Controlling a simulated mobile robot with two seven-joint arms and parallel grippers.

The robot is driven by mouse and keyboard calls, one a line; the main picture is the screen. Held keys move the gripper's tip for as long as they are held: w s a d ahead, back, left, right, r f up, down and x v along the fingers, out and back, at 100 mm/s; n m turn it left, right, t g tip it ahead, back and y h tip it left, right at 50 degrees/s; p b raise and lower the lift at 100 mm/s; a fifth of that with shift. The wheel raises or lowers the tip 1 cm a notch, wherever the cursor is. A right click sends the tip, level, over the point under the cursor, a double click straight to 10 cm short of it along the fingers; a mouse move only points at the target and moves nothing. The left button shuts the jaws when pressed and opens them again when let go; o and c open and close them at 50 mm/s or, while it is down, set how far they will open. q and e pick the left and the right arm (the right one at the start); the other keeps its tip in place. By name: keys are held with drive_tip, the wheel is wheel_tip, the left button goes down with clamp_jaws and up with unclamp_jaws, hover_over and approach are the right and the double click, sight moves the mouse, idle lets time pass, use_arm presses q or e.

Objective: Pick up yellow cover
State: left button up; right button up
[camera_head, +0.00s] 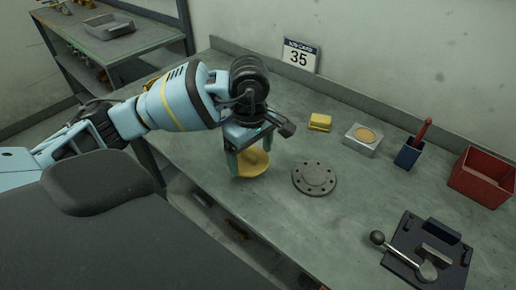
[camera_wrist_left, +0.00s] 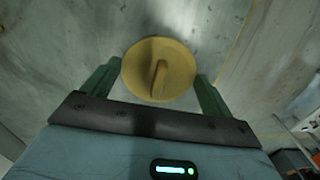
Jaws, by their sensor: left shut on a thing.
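The yellow cover (camera_head: 249,163) is a round disc with a raised rib across its middle. My left gripper (camera_head: 247,162) is above the workbench, pointing down, with its green fingers on either side of the cover. In the left wrist view the cover (camera_wrist_left: 158,70) sits between the two fingertips of the left gripper (camera_wrist_left: 158,82), with a finger at each edge. The gripper is shut on it. I cannot tell whether the cover touches the bench. My right gripper is not in view.
A grey flange (camera_head: 314,178) with bolt holes lies just right of the cover. Behind are a yellow block (camera_head: 320,122), a box with a tan round top (camera_head: 362,139), a blue holder (camera_head: 408,154) and a red bin (camera_head: 484,178). A dark vise-like fixture (camera_head: 428,252) stands front right.

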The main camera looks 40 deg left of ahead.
use_arm(q)
drive_tip(key=s+d+r, duration=0.1)
drive_tip(key=s+d, duration=0.1)
drive_tip(key=s, duration=1)
drive_tip(key=shift+s+b, duration=0.2)
drive_tip(key=shift+b, duration=0.25)
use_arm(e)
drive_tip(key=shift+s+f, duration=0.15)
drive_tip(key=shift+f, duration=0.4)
